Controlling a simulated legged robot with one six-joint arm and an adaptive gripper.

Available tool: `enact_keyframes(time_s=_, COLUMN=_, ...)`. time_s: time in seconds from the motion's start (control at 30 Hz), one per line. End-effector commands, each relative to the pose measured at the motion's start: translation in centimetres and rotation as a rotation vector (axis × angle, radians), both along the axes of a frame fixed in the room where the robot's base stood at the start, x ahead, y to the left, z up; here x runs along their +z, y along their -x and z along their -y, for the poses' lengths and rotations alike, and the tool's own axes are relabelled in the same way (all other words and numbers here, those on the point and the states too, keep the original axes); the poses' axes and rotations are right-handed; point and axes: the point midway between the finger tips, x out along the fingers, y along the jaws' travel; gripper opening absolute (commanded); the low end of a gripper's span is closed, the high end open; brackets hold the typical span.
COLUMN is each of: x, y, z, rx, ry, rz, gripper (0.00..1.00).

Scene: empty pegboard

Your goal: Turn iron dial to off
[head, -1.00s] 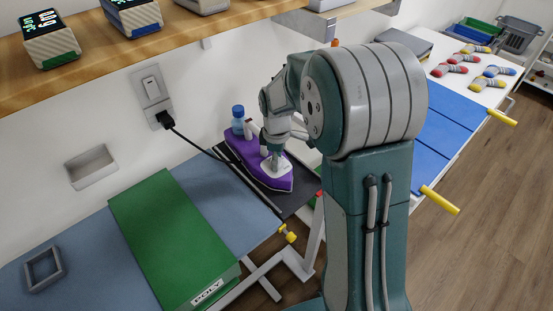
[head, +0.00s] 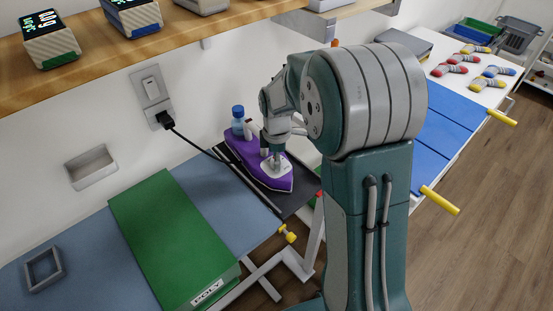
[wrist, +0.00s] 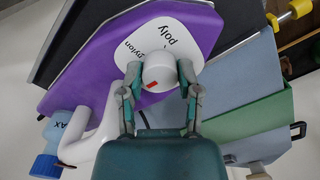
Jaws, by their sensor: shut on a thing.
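A purple iron (head: 243,150) rests on a dark pad (head: 297,196) on the ironing board, with a white plate (head: 279,178) on its body. In the wrist view the iron (wrist: 95,65) fills the upper left, and its white plate (wrist: 178,38) shows the words "poly" and "nylon". My gripper (wrist: 160,75) is shut on the white round dial (wrist: 160,68), one finger on each side. A red mark on the dial points down and left in that view. In the head view my gripper (head: 274,160) is over the iron, and the dial is mostly hidden.
A black cord runs from the wall socket (head: 152,95) past the iron. A green box (head: 170,240) labelled "POLY" lies on the blue-grey board. A wooden shelf (head: 185,28) overhangs at upper left.

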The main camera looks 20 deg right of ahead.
Motion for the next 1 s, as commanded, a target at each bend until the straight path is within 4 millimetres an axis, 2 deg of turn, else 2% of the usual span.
enact_keyframes(time_s=0.03, x=0.0, y=0.0, z=0.0, rx=0.000, ry=-0.001, rz=0.001, gripper=0.00)
enact_keyframes(time_s=0.07, x=0.0, y=0.0, z=0.0, rx=0.000, ry=-0.001, rz=0.001, gripper=0.58)
enact_keyframes(time_s=0.4, x=0.0, y=0.0, z=0.0, rx=-0.001, ry=0.000, rz=0.001, gripper=0.59)
enact_keyframes(time_s=0.53, x=0.9, y=0.0, z=0.0, rx=-0.001, ry=0.000, rz=0.003, gripper=0.59)
enact_keyframes(time_s=1.0, x=9.8, y=-0.2, z=-0.1, rx=0.000, ry=0.001, rz=0.003, gripper=0.59)
